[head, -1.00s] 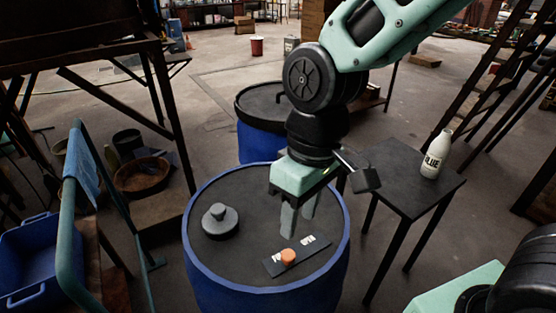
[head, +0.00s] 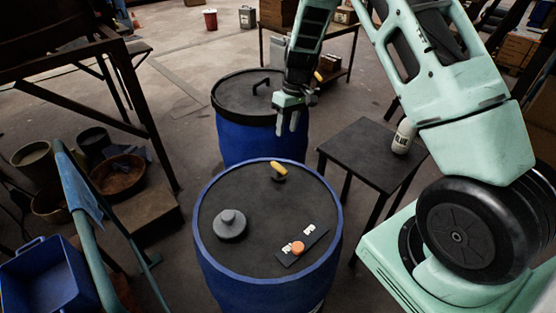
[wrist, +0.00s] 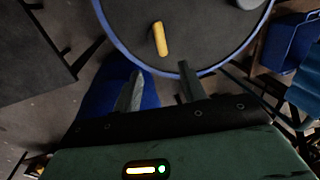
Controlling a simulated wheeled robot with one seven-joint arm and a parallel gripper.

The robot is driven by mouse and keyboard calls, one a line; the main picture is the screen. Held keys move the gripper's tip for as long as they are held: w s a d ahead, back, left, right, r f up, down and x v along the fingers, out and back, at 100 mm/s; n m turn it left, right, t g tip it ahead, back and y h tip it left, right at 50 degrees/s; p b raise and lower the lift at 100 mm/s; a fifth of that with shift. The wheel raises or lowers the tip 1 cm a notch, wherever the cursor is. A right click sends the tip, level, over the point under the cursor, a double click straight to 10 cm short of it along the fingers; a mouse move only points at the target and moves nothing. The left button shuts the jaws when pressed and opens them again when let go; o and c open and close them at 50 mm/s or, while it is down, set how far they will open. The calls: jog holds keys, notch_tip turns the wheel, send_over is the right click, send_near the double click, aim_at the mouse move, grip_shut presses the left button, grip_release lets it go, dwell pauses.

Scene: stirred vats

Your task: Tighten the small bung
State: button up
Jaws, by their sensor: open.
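A small fitting with a yellow bar handle (head: 279,170), which looks like the small bung, sits near the far edge of the near blue vat's dark lid (head: 255,205). The yellow handle also shows in the wrist view (wrist: 160,38), ahead of my fingertips. A larger grey round bung with a knob (head: 230,223) sits at the lid's left. My gripper (head: 287,128) is open and empty, fingers down, between the two vats in the head view and apart from the handle. In the wrist view my gripper (wrist: 159,76) has its two fingers spread below the handle.
An orange knob (head: 298,247) sits on a dark plate with two white labels. A second lidded blue vat (head: 245,135) stands behind. A dark side table (head: 365,155) with a white bottle (head: 403,137) stands right. A teal rail (head: 85,225) runs at left.

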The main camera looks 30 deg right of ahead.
aim_at(279, 168)
jog(key=a+f+p, duration=0.1)
jog(key=f, duration=0.3)
jog(key=a+f+p, duration=0.1)
jog(key=f, duration=0.4)
jog(key=f+p, duration=0.1)
jog(key=f, duration=0.3)
jog(key=shift+s+a+f+p, duration=0.25)
jog(key=shift+a+f+p, duration=0.05)
jog(key=shift+a+f, duration=0.1)
jog(key=shift+c, duration=0.2)
grip_shut()
